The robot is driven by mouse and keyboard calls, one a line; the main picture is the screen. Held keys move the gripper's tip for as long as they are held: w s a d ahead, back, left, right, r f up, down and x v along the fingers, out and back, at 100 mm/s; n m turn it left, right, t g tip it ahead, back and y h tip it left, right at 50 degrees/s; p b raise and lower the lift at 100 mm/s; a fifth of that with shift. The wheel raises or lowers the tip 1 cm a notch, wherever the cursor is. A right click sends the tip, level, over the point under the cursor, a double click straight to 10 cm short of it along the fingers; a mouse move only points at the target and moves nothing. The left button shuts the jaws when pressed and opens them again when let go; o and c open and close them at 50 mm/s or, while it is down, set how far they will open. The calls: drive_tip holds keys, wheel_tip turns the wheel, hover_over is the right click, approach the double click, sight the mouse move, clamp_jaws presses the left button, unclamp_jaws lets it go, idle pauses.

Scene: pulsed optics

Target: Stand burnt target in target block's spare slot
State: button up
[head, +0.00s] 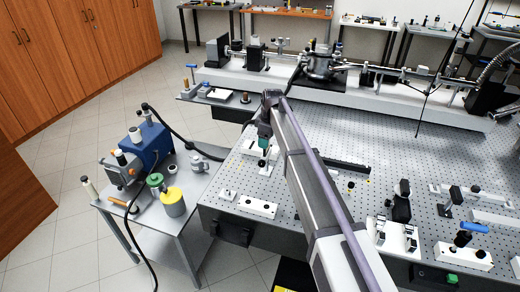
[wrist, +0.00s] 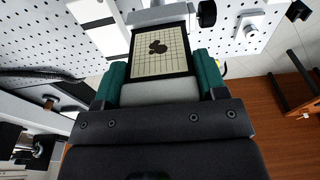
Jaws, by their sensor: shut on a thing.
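The burnt target (wrist: 160,50) is a dark-framed pale grid plate with dark burn spots, seen in the wrist view. My gripper (wrist: 160,76) has its green fingers on either side of the target's near end and is shut on it. A grey holder (wrist: 160,14) with a black knob lies at the target's far edge; I cannot tell whether they touch. In the head view my gripper (head: 264,142) is over the left part of the optical table, with a small pale piece below it. I cannot tell for certain which block is the target block.
A white block with dark holes (head: 257,206) sits near the table's front left edge. Another white block (head: 463,255) and a pale piece with upright parts (head: 396,235) stand at the front right. A side cart (head: 195,212) holds a blue device (head: 150,145) and a yellow canister (head: 173,202).

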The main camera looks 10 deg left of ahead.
drive_tip(key=shift+r+p, duration=2.7)
drive_tip(key=shift+r, duration=0.1)
wheel_tip(320, 180, up, 4)
drive_tip(key=p, duration=0.4)
drive_tip(key=shift+r, duration=0.1)
